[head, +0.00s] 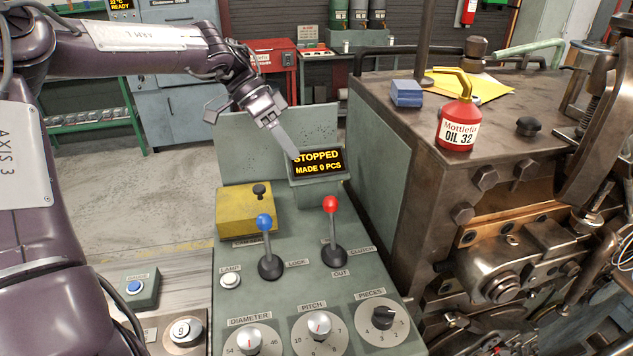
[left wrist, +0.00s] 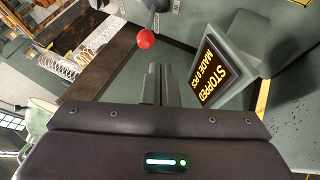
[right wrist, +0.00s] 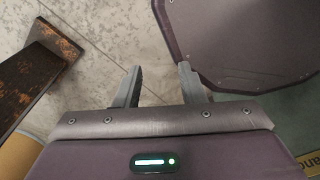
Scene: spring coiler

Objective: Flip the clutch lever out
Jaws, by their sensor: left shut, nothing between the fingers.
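The clutch lever is the red-knobbed lever (head: 332,228) on the green control panel (head: 290,285), beside its clutch label, with an out label (head: 341,273) at its near side. It stands roughly upright. Its red knob also shows in the left wrist view (left wrist: 146,39). My left gripper (head: 294,154) is shut and empty, behind the lever and just left of the display (head: 318,162); in the left wrist view its fingers (left wrist: 161,70) are together, apart from the red knob. My right gripper (right wrist: 157,72) is open and empty above the floor; it is outside the head view.
A blue-knobbed lever (head: 266,240) with a lock label stands left of the clutch lever. A yellow box (head: 240,212) sits behind it. The display reads stopped. Dials line the panel's front. The machine body (head: 385,200) rises at the right, with a red oil can (head: 458,125) on top.

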